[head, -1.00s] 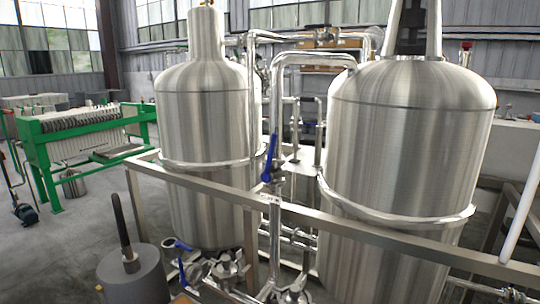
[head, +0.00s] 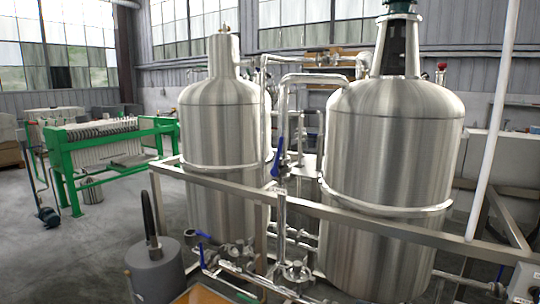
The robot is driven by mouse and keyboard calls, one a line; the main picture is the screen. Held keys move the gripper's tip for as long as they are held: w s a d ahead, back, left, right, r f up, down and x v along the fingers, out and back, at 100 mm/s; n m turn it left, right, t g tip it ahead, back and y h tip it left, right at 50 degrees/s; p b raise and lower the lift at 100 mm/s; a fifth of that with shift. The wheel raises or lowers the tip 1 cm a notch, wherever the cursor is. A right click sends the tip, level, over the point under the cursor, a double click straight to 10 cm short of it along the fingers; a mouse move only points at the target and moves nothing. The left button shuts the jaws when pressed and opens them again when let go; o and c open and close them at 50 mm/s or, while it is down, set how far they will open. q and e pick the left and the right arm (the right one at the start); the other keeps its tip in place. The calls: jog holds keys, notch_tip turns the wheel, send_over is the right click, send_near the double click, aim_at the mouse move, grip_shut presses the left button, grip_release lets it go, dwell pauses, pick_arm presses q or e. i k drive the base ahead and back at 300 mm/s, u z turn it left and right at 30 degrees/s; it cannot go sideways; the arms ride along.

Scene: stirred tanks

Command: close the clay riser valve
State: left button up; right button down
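A valve with a long blue lever (head: 278,156) sits on the vertical steel riser pipe (head: 282,215) between the two steel tanks. I take it for the clay riser valve, though no label is readable. Its lever stands nearly upright, roughly along the pipe and slightly tilted. The left tank (head: 222,130) is slimmer, and the right tank (head: 392,140) is wider. Neither of my grippers shows in the head view.
A steel rail (head: 370,228) crosses in front of the tanks. Lower blue-handled valves (head: 203,235) and pipe fittings sit beneath it. A grey cylinder with a black rod (head: 155,272) stands front left. A green-framed filter press (head: 100,150) stands farther left, with open floor around it.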

aim_at(278, 154)
jog(key=u, duration=0.5)
jog(key=i, duration=0.75)
jog(key=u, duration=0.35)
